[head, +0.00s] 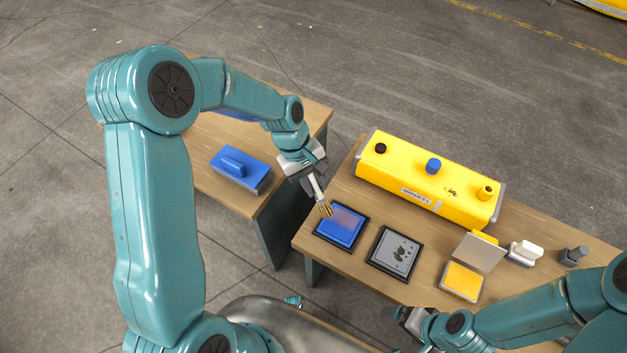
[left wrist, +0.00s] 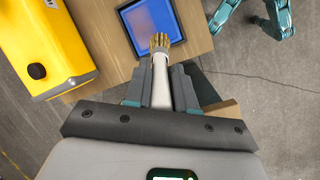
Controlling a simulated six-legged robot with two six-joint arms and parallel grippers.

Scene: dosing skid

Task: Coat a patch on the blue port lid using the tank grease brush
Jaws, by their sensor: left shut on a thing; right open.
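The blue port lid (head: 338,229) is a blue square panel in a black frame on the wooden table, with a faint pinkish patch on its upper part. It also shows in the left wrist view (left wrist: 147,15). My left gripper (head: 308,176) is shut on the grease brush (head: 318,192), which has a white handle and tan bristles. The bristles are at the lid's upper left edge in the head view; I cannot tell whether they touch it. The brush also shows in the left wrist view (left wrist: 161,75), pointing at the lid. My right gripper (head: 405,318) is open near the table's front edge, partly cut by its arm.
A yellow tank (head: 425,183) with black, blue and yellow caps stands behind the lid. A grey framed panel (head: 393,252) with dark marks lies right of it. Further right are a yellow box with an upright plate (head: 463,279) and a white-handled block (head: 524,252). A blue block (head: 240,170) sits on the left table.

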